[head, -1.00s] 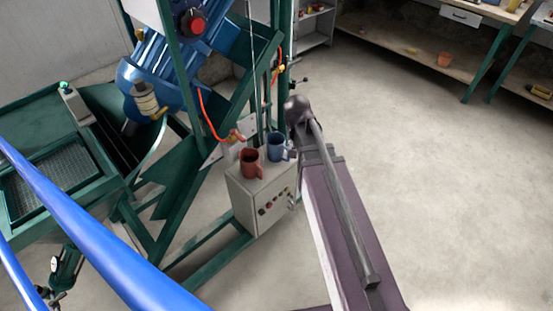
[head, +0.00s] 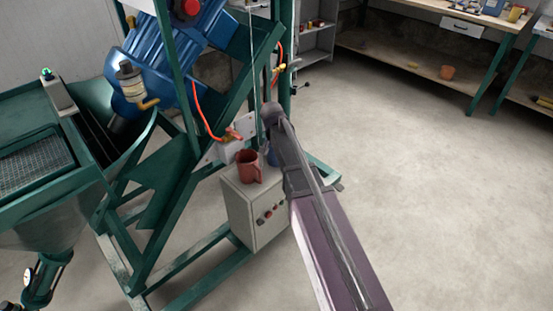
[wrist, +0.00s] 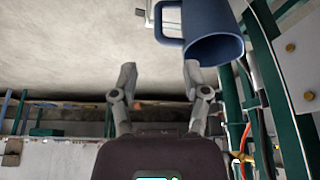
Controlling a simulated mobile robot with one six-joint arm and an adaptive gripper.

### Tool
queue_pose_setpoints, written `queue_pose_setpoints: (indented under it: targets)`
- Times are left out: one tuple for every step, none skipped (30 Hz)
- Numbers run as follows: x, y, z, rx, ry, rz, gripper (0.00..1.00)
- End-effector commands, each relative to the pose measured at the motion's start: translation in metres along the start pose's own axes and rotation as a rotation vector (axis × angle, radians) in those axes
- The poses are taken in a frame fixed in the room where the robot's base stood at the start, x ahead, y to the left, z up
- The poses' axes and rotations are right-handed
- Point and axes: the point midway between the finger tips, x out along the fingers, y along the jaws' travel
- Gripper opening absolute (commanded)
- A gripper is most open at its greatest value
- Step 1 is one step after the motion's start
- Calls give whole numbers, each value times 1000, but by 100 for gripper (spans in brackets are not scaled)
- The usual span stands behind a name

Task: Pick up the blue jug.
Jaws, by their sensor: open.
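The blue jug (wrist: 215,35) shows large at the top of the wrist view, with its handle (wrist: 160,24) on the left side. In the head view only a sliver of the blue jug (head: 272,158) shows, on top of the grey control box (head: 238,207); my arm hides the rest. My gripper (wrist: 160,76) is open in the wrist view, with nothing between its two fingers. The right fingertip lies close below the jug in the picture; I cannot tell whether they touch. In the head view my arm hides the fingers.
A red jug (head: 249,168) stands on the same box, left of the blue one. A green machine frame (head: 158,215) with a blue motor (head: 160,70) and an orange hose (head: 207,118) is close by. Open concrete floor (head: 420,200) lies to the right.

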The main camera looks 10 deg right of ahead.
Motion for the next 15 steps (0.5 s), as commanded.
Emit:
queue_pose_setpoints:
  targets:
    - [0,0,0,1,1,0,60]
    - [0,0,0,2,1,0,60]
    - [0,0,0,2,1,0,60]
    - [0,0,0,2,1,0,60]
    - [0,0,0,1,1,0,60]
    - [0,0,0,1,1,0,60]
    - [0,0,0,1,1,0,60]
    - [0,0,0,1,1,0,60]
    - [0,0,0,1,1,0,60]
    - [0,0,0,1,0,0,60]
    - [1,0,0,1,0,0,60]
    - [2,0,0,1,0,1,60]
    - [3,0,0,1,0,1,60]
    - [4,0,0,1,0,1,60]
    - [6,0,0,1,0,1,60]
